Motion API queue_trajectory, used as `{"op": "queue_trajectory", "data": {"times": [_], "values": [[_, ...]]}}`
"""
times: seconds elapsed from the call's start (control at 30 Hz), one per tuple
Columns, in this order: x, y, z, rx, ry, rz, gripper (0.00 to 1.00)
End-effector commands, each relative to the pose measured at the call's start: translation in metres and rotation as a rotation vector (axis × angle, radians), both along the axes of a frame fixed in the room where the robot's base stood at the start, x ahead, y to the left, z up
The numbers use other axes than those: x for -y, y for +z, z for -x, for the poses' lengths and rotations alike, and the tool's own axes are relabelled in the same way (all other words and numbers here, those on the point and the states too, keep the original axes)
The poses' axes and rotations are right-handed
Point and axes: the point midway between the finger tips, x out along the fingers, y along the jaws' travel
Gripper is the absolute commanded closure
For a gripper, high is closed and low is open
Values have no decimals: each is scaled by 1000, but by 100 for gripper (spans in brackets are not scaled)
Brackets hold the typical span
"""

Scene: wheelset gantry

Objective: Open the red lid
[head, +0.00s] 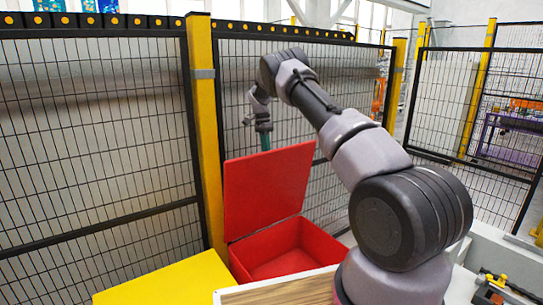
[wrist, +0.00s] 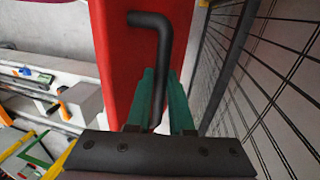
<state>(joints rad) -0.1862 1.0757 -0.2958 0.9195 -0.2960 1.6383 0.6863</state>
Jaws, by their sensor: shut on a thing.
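The red lid (head: 265,186) stands raised and tilted back above the open red box (head: 285,252), whose inside shows in the head view. In the wrist view the lid (wrist: 115,45) fills the upper middle, with a black bar handle (wrist: 150,22) on it. My gripper (wrist: 162,90) has green fingers on both sides of the handle and is shut on it. In the head view my gripper (head: 264,140) is behind the lid's upper edge, with its fingertips mostly hidden.
A black mesh fence with a yellow post (head: 205,130) stands close behind and left of the lid. A yellow surface (head: 170,280) lies at the front left, and a wooden top (head: 280,291) is in front of the box. In the wrist view the mesh (wrist: 275,80) is close on the right.

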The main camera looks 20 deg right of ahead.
Motion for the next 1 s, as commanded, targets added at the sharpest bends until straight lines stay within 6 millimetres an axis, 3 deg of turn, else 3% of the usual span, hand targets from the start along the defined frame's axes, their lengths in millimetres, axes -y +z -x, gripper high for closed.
{"op": "queue_trajectory", "data": {"times": [0.53,0.57,0.6,1.0], "values": [[-5,-6,-2,-12,-1,-4,100],[-6,-6,-2,-12,0,-4,69],[-5,-6,-2,-12,-1,-4,53],[-3,3,-4,-3,-1,-1,50]]}}
